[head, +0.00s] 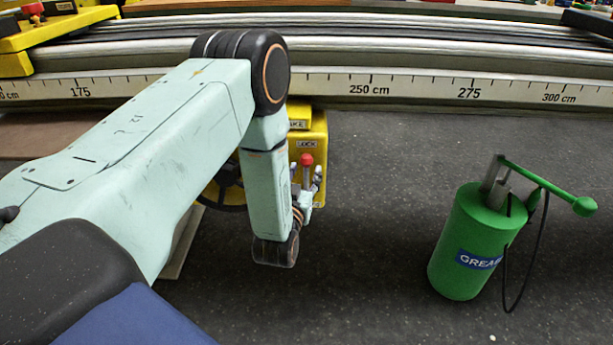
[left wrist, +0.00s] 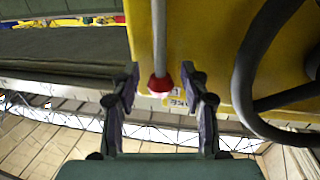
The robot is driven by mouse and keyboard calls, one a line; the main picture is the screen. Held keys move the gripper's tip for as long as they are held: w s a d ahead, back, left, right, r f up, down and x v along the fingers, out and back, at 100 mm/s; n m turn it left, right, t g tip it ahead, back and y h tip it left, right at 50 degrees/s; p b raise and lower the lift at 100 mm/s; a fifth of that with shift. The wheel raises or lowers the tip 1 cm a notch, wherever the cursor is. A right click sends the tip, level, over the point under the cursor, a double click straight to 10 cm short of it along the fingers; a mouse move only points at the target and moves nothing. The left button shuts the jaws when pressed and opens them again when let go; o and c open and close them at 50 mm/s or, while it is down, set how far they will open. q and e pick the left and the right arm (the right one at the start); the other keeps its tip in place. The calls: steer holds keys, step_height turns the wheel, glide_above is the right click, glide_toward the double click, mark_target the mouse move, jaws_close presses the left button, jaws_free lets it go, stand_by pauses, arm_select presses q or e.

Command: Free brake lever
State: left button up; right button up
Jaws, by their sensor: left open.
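The brake lever is a grey rod (left wrist: 158,38) with a red knob (left wrist: 160,85) at its end. Its red knob (head: 307,159) also shows in the head view, in front of a yellow brake box (head: 321,135) just below the LOCK label. My left gripper (head: 306,173) is open at the knob. In the left wrist view its two fingers (left wrist: 161,76) stand on either side of the knob, with a gap on both sides. I cannot tell how deep the knob sits between them. My arm hides much of the box's left side. My right gripper is not in view.
A black handwheel (left wrist: 243,85) is close beside the lever; part of it (head: 228,188) shows behind my left arm. A green grease pump (head: 468,240) with a handle and hose stands at the right. A long rail with a centimetre scale (head: 420,88) runs behind. Dark floor between is clear.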

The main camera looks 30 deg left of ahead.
arm_select(q)
steer(key=shift+w+a, duration=0.25)
steer(key=shift+w, duration=0.25)
jaws_close()
stand_by(0.5)
